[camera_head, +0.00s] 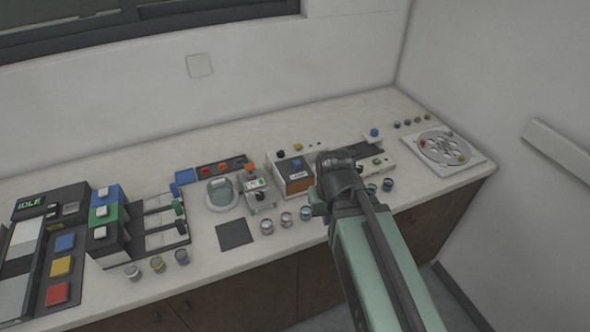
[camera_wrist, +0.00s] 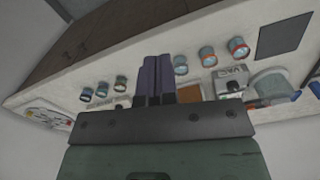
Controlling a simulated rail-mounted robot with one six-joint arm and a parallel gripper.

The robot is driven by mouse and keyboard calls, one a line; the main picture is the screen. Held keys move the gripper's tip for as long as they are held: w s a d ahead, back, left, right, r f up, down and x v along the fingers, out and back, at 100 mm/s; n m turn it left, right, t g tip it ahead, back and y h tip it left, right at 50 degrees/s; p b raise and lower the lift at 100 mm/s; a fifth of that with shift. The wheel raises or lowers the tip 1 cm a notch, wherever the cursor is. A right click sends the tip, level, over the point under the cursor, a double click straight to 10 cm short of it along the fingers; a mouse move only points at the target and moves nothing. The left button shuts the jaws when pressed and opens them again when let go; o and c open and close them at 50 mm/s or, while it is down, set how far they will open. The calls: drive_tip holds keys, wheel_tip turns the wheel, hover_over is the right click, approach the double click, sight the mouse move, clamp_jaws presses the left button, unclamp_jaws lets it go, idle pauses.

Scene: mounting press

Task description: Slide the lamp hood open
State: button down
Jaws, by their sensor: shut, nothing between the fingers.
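My gripper (camera_wrist: 156,62) shows in the wrist view as two dark purple fingers pressed together, with nothing between them. In the head view my arm reaches over the counter's right half and hides the fingertips. No part is clearly recognisable as the lamp hood. A box with an orange-brown front (camera_head: 297,185) and dark top stands just left of my wrist; its orange-brown face also shows beside the fingers in the wrist view (camera_wrist: 189,94). A pale unit with a dark flat panel (camera_head: 366,151) lies behind my wrist, partly hidden. I cannot tell whether the fingers touch anything.
Several small jars (camera_head: 286,219) line the counter's front, on both sides of the fingers in the wrist view. A small grey press (camera_head: 260,195) and a dark square pad (camera_head: 234,235) are left. Walls bound the back and right.

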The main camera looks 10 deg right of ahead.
sight(297, 162)
drive_tip(key=c, duration=1.7)
unclamp_jaws()
drive_tip(key=shift+r, duration=0.1)
drive_tip(key=o, duration=0.5)
drive_tip(key=w, duration=0.3)
drive_tip(key=w+r+p, duration=0.1)
drive_tip(key=w, duration=0.1)
drive_tip(key=w+a+r+p, duration=0.1)
drive_tip(key=w, duration=0.2)
drive_tip(key=shift+w+r, duration=0.15)
drive_tip(key=shift+w, duration=0.15)
drive_tip(key=shift+c, duration=0.2)
drive_tip(key=shift+o, duration=1.4)
drive_tip(key=w+a+r+n+p, duration=0.1)
drive_tip(key=w+n, duration=0.1)
drive_tip(key=w, duration=1.9)
drive_tip(key=shift+w+a+p, duration=0.15)
drive_tip(key=shift+a+p, duration=0.15)
drive_tip(key=shift+a, duration=0.05)
drive_tip(key=shift+n, duration=0.3)
drive_tip(key=f+b, duration=1.1)
drive_tip(key=shift+s, duration=0.4)
drive_tip(key=shift+r, duration=0.1)
drive_tip(key=shift+c, duration=0.5)
